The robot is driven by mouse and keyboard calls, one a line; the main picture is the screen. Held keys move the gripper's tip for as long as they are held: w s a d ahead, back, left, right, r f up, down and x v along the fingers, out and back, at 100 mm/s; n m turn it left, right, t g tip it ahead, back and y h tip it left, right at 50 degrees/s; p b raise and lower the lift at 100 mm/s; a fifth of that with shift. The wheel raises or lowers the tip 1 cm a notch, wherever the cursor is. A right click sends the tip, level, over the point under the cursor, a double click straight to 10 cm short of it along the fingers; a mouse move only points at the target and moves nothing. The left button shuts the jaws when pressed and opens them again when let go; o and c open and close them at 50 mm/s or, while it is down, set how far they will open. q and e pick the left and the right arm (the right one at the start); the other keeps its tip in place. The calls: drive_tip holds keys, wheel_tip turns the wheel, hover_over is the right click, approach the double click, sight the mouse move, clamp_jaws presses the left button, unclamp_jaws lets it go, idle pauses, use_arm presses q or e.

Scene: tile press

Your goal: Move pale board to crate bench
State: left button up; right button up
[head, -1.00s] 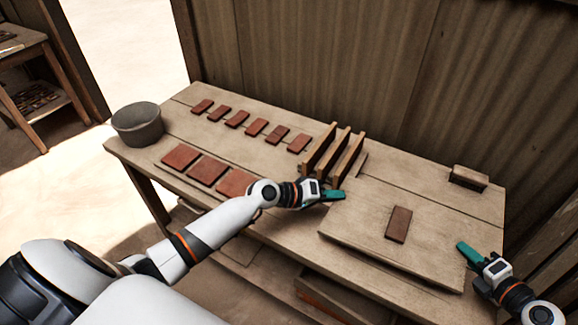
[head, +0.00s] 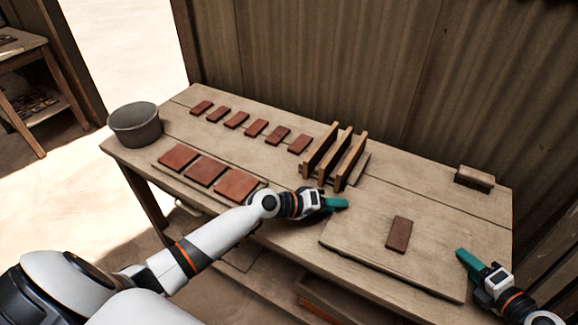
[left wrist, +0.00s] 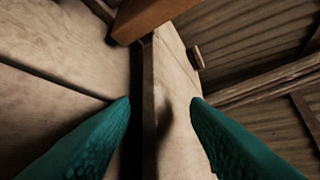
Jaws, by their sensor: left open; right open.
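The pale board (head: 350,241) lies flat on the right part of the workbench, with one dark red-brown tile (head: 399,234) on it. My left gripper (head: 336,205) is open at the board's left end. In the left wrist view, the board's edge (left wrist: 168,75) runs between the two open teal fingers (left wrist: 160,108); I cannot tell whether they touch it. My right gripper (head: 466,258) is open beside the board's right end, with nothing in it. The crate bench cannot be made out for certain.
The workbench (head: 440,187) also holds a wooden rack (head: 346,160) with upright slats behind my left gripper, several red tiles (head: 237,120), a grey bucket (head: 134,124) and a small wooden block (head: 474,179). A corrugated wall (head: 330,60) stands behind. Another table (head: 25,45) is far left.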

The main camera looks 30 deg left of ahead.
use_arm(q)
drive_tip(key=shift+a, duration=0.1)
use_arm(e)
drive_tip(key=shift+d+f, duration=0.1)
use_arm(q)
drive_tip(key=v, duration=1.1)
drive_tip(key=shift+s+a+r, duration=0.1)
drive_tip(key=shift+s+a, duration=0.05)
drive_tip(key=shift+s, duration=0.15)
drive_tip(key=shift+a, duration=0.1)
use_arm(e)
drive_tip(key=shift+s+d, duration=0.15)
drive_tip(key=v, duration=1.1)
drive_tip(key=shift+s+d+r, duration=0.15)
drive_tip(key=shift+s+r, duration=0.05)
drive_tip(key=shift+r, duration=0.05)
